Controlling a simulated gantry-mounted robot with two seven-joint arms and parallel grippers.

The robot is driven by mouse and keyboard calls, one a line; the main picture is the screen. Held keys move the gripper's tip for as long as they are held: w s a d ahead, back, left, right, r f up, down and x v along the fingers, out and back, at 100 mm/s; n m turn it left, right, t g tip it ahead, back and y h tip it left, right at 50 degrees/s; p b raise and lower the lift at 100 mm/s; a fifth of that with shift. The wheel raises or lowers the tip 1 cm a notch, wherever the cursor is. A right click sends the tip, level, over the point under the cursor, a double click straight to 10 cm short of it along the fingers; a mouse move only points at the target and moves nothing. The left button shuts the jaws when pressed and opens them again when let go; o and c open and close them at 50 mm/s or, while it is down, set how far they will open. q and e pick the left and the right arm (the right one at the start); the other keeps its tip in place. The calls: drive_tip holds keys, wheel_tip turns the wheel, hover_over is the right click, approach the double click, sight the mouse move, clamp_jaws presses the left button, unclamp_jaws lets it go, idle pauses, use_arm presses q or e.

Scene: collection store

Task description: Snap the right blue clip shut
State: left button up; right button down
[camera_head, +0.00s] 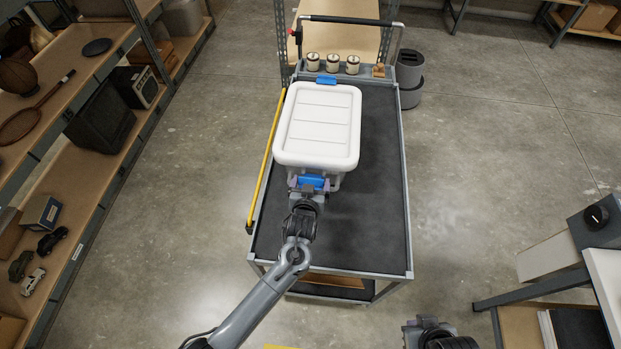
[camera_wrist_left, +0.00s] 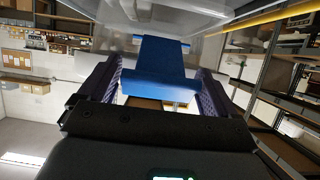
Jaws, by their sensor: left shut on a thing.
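A clear storage box with a white lid (camera_head: 318,122) stands on the cart. One blue clip (camera_head: 312,181) is on the box's near end and another blue clip (camera_head: 326,80) is on its far end. My left gripper (camera_head: 309,187) is at the near clip. In the left wrist view its two purple fingers stand on either side of the blue clip (camera_wrist_left: 165,66), and the gripper is shut on it. I cannot tell whether this clip is latched. My right gripper (camera_head: 412,324) shows only partly at the bottom edge, away from the box; its opening is unclear.
The dark cart top (camera_head: 385,190) is bare to the right of the box. Several pale jars (camera_head: 333,62) stand at its far end. A yellow bar (camera_head: 265,165) runs along its left side. Shelves (camera_head: 75,120) stand at left and a table (camera_head: 605,275) at lower right.

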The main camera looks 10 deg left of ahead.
use_arm(q)
drive_tip(key=shift+w+r+g+p, duration=0.3)
drive_tip(key=shift+r+g+p, duration=0.2)
drive_tip(key=shift+p, duration=0.05)
drive_tip(key=shift+w+r+p, duration=0.1)
drive_tip(key=shift+w+p, duration=0.05)
drive_tip(key=shift+p, duration=0.15)
use_arm(e)
wheel_tip(320, 180, up, 3)
drive_tip(key=shift+s+a+f, duration=0.1)
drive_tip(key=shift+f, duration=0.1)
use_arm(q)
drive_tip(key=shift+w+r, duration=0.1)
idle(0.6)
drive_tip(key=o, duration=1)
drive_tip(key=shift+o, duration=0.9)
drive_tip(key=shift+w, duration=0.15)
